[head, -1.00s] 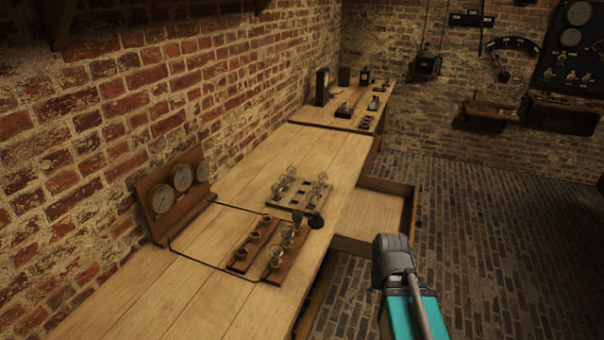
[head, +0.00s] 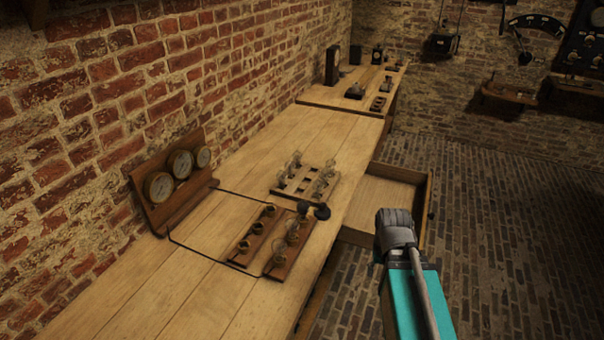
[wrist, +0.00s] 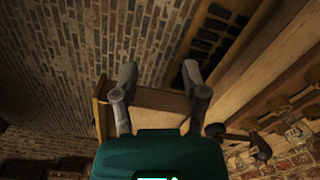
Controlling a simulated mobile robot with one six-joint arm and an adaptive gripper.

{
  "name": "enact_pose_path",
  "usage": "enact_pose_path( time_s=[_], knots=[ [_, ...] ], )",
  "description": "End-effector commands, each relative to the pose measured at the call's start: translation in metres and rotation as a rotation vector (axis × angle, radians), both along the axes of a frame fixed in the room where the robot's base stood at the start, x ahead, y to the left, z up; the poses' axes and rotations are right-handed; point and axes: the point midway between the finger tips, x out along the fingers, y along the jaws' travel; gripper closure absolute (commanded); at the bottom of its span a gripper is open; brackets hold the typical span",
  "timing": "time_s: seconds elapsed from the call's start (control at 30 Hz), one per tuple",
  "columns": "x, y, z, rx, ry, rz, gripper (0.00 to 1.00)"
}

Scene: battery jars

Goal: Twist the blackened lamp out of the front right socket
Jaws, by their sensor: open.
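The right wooden strip (head: 273,269) on the bench carries glass lamps (head: 292,229) in sockets. At its far end is a dark, bulb-shaped piece (head: 303,208), which looks like the blackened lamp; it also shows in the wrist view (wrist: 262,149). A second dark round piece (head: 322,211) sits beside it at the bench edge; a thin dark rod seems to join them in the wrist view. My gripper (wrist: 160,70) is open and empty, fingers apart, away from the lamps and seen against the open drawer.
An open drawer (head: 388,198) juts from the bench below my arm's level. A rack (head: 283,194) with clear lamps stands beyond the strips. A strip of brass sockets (head: 257,228) lies to the left. Gauges (head: 180,165) stand by the wall. The near bench top is clear.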

Motion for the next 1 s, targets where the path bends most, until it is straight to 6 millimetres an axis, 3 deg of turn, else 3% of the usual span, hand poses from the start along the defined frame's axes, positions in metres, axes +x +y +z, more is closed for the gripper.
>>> enact_pose_path(
  time_s=[0.03,0.27,0.47,0.57,0.8,1.0],
  knots=[
    [0.0,0.0,0.0,0.0,0.0,0.0,0.43],
    [0.011,0.005,0.006,-0.002,-0.003,-0.003,0.0],
    [0.051,0.02,0.028,-0.007,-0.018,-0.013,0.0],
    [0.081,0.038,0.045,-0.011,-0.03,-0.029,0.0],
    [0.164,0.111,0.09,-0.017,-0.069,-0.078,0.0],
    [0.216,0.175,0.121,-0.014,-0.099,-0.117,0.0]
  ],
)
